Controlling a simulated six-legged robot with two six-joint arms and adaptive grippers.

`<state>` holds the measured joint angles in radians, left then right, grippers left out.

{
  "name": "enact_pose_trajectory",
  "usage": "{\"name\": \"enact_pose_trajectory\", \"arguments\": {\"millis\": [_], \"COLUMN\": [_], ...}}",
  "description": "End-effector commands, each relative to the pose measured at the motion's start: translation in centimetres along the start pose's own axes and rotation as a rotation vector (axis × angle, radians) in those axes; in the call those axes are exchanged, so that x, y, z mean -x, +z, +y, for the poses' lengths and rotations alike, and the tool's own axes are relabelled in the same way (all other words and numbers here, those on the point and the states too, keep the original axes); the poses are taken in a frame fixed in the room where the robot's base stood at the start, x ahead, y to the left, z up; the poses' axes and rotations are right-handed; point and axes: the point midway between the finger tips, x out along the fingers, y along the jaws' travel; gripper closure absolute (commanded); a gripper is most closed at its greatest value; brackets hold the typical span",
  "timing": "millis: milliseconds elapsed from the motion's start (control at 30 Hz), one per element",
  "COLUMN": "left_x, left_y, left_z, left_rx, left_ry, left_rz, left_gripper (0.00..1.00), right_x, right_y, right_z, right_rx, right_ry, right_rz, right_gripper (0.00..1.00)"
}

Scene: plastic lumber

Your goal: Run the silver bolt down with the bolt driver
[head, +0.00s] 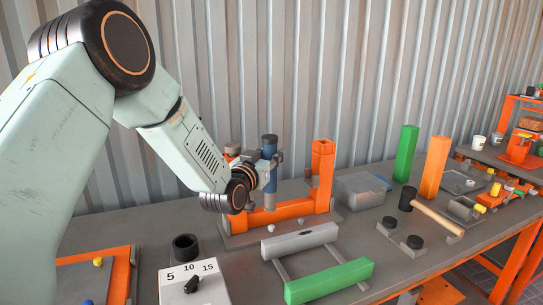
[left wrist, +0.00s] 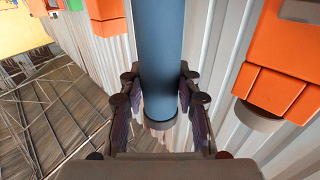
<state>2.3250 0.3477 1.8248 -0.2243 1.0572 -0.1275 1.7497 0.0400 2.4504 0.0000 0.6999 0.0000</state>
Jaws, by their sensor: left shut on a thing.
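The bolt driver (head: 270,187) is a blue upright cylinder with a dark cap, above the orange bar of a U-shaped orange frame (head: 288,212). My left gripper (head: 267,174) is shut around it. I cannot pick out the silver bolt for certain; a small pale piece (head: 300,223) lies before the frame. My right gripper is out of view.
An orange post (head: 322,165) rises close right of the driver. In front lie a grey beam (head: 300,240) and a green beam (head: 329,281). A dial box marked 5, 10, 15 (head: 192,286) and a black cup (head: 186,247) stand front left. A mallet (head: 432,214) lies right.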

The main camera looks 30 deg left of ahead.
Motion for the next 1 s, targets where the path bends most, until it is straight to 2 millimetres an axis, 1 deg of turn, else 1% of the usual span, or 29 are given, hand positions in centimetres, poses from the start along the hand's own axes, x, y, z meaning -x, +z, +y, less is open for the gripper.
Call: {"name": "enact_pose_trajectory", "arguments": {"millis": [100,533,767,1000], "left_x": [-0.1,-0.3,-0.2,-0.2], "left_y": [0.0,-0.2,0.9,2.5], "left_z": [0.0,0.0,0.0,0.0], "left_rx": [-0.001,-0.001,-0.002,-0.001], "left_ry": [0.0,0.0,0.0,0.0], "left_rz": [0.005,0.005,0.004,0.005], "left_gripper": [1.0,1.0,1.0,1.0], "right_x": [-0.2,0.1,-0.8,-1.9], "right_y": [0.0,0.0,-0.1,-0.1], "right_z": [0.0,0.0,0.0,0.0], "right_rx": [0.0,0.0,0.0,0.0], "right_ry": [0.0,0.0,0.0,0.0], "right_rz": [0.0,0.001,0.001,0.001], "right_gripper": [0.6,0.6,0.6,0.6]}}
